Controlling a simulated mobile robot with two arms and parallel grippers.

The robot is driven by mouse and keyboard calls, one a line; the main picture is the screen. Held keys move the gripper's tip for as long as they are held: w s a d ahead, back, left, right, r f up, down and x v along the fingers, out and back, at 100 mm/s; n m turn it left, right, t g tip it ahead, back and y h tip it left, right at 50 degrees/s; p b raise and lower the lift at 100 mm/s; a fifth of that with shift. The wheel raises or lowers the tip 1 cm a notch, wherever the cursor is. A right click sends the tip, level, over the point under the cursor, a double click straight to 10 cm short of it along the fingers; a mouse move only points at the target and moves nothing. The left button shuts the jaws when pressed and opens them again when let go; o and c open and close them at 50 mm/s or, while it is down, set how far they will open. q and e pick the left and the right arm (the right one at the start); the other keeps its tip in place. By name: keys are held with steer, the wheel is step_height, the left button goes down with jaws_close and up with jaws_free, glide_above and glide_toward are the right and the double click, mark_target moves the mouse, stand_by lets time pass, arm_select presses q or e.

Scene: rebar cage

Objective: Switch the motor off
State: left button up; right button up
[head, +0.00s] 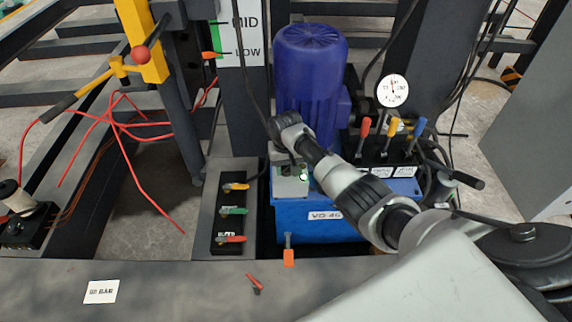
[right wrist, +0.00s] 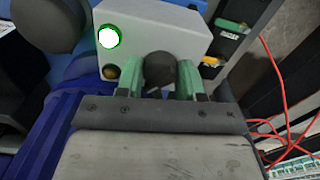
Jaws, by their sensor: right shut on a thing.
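The motor (head: 310,80) is a dark blue ribbed cylinder standing on a blue tank (head: 318,222). A small light grey switch box (head: 290,186) sits at its left foot, with a lit green lamp (head: 303,177). In the right wrist view the box (right wrist: 165,22) fills the top, with the green lamp (right wrist: 109,37) and a small brass-coloured button (right wrist: 110,72). My right gripper (right wrist: 158,78) has its green fingers on both sides of a dark round knob (right wrist: 159,66) on the box face, shut on it. In the head view my arm partly hides the box. My left gripper is out of view.
Red, yellow and blue levers (head: 390,128) and a pressure gauge (head: 393,91) stand right of the motor. A panel with coloured handles (head: 231,211) lies to the left. Red cables (head: 130,125) hang further left. A dark beam (head: 190,285) crosses the front.

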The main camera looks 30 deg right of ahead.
steer(key=n+p, duration=0.2)
steer(key=n, duration=0.2)
steer(key=shift+r, duration=0.1)
steer(key=shift+n, duration=0.7)
steer(key=n+p, duration=0.1)
steer(key=n, duration=0.4)
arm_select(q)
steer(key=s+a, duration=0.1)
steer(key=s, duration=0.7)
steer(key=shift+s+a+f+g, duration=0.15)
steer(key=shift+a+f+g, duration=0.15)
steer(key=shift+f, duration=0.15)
arm_select(e)
steer(key=n, duration=0.5)
steer(key=shift+n, duration=0.4)
steer(key=o, duration=0.9)
arm_select(q)
steer(key=shift+p, duration=0.3)
arm_select(e)
step_height(320, 180, up, 9)
steer(key=p, duration=0.3)
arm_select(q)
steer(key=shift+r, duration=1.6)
arm_select(e)
steer(key=shift+r, duration=0.8)
